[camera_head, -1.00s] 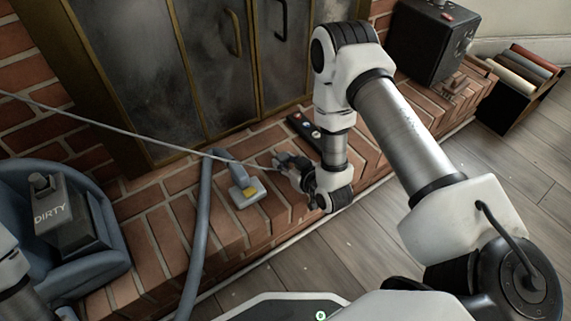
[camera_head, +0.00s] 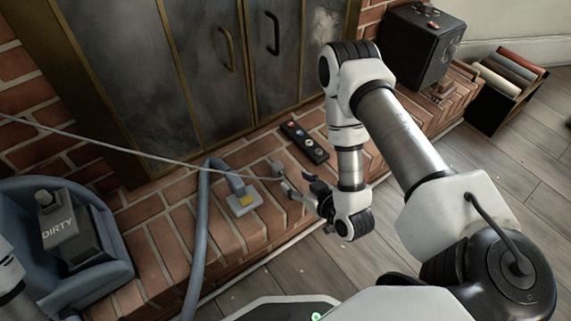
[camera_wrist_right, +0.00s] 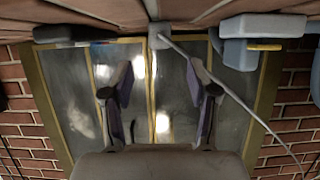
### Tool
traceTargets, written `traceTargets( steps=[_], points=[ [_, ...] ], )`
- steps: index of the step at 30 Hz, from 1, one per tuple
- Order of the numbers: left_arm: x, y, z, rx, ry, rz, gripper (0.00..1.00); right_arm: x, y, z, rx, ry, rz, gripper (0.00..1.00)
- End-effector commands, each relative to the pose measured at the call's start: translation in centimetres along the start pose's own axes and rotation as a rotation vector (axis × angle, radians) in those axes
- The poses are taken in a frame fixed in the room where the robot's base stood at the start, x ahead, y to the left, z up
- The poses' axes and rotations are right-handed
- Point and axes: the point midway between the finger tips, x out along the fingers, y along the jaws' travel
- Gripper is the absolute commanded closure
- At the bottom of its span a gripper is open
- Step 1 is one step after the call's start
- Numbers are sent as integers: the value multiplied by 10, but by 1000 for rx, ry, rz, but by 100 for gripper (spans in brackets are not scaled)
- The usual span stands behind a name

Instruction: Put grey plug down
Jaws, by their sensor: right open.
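The grey plug (camera_head: 277,169) sits on the brick hearth (camera_head: 228,228), with its grey cable running off to the left. In the right wrist view the plug (camera_wrist_right: 159,36) shows beyond the fingertips, with clear space between. My right gripper (camera_head: 300,186) is just to the right of the plug and nearer the front edge of the hearth. Its two fingers stand apart and empty, as the right wrist view shows (camera_wrist_right: 157,82). Only a piece of my left arm shows at the left edge of the head view; its gripper is out of view.
A blue vacuum nozzle (camera_head: 238,187) with a hose lies left of the plug. A black remote-like strip (camera_head: 304,142) lies behind it. A blue vacuum body with a DIRTY tank (camera_head: 68,232) stands left. Glass fireplace doors (camera_head: 200,80) rise behind; a black box (camera_head: 422,45) is far right.

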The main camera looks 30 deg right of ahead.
Motion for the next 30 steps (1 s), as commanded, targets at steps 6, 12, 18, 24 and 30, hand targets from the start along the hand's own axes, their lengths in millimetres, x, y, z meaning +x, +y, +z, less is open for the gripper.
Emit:
traceTargets(
  steps=[6,12,18,24,30],
  points=[
    [-13,0,0,1,-1,0,60,-28,-2,3,0,-23,-5,41],
    [-12,0,0,0,-1,0,60,-44,-35,67,28,-449,-59,41],
    [-12,0,0,0,-1,0,60,-122,-52,128,83,-1019,19,41],
    [-12,0,0,0,0,0,60,-150,-53,137,108,-1171,69,41],
    [-16,0,0,0,-1,0,60,-151,-53,133,108,-1168,67,41]
  ],
)
